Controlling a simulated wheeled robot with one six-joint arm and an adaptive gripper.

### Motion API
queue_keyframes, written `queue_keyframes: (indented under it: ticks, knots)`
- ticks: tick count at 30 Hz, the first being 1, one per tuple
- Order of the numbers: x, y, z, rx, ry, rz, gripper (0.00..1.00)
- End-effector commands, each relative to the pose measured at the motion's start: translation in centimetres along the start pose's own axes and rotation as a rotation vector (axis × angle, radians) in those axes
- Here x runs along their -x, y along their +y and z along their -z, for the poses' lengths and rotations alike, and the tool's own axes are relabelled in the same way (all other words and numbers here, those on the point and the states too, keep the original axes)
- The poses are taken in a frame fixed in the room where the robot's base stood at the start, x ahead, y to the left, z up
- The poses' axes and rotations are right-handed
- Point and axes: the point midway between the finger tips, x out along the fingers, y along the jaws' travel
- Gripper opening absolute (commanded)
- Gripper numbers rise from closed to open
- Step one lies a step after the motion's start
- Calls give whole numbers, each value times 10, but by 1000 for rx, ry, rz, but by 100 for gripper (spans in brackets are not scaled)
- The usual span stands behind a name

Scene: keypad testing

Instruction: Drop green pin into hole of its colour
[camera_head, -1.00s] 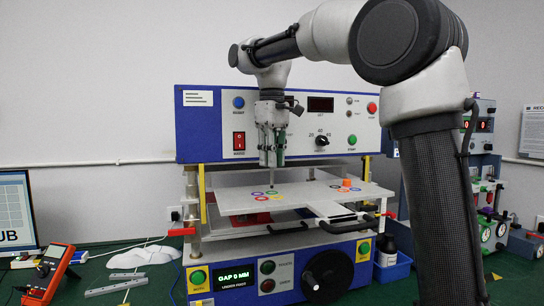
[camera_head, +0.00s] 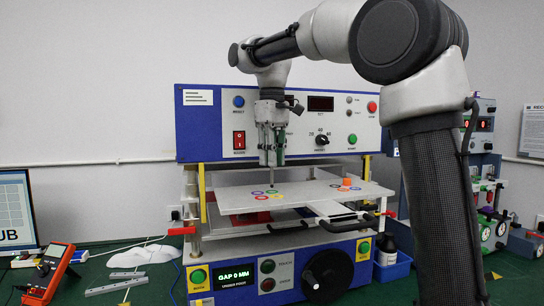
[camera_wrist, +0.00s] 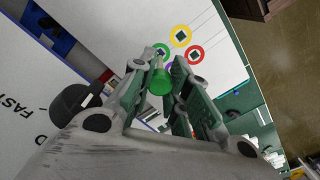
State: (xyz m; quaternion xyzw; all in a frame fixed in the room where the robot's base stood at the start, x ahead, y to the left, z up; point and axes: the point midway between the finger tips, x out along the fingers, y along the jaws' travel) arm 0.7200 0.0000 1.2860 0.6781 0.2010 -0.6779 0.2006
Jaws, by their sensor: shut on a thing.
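My gripper (camera_head: 271,160) is shut on the green pin, above the left part of the pale plate (camera_head: 315,195). In the wrist view the pin's round green head (camera_wrist: 159,82) shows between the fingertips. In the head view a thin dark shaft below the fingers reaches down near the rings. The green ring (camera_wrist: 163,50) lies just beyond the pin in the wrist view. The yellow ring (camera_wrist: 180,34) and red ring (camera_wrist: 195,53) lie beside it. A purple ring (camera_wrist: 168,68) is partly hidden by the fingers. I cannot tell whether the pin's tip touches the plate.
An orange piece (camera_head: 347,183) stands on the plate's right side. The blue-framed tester panel (camera_head: 210,125) rises behind my gripper. Black handles (camera_head: 345,226) stick out at the plate's front right. A multimeter (camera_head: 55,268) lies on the green table at left.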

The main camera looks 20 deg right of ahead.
Motion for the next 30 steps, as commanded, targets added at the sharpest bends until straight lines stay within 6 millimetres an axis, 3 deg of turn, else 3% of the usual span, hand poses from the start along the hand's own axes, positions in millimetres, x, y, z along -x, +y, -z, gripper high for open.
queue_keyframes:
  ticks: [30]
  knots:
    - [-25,0,0,0,-1,0,0]
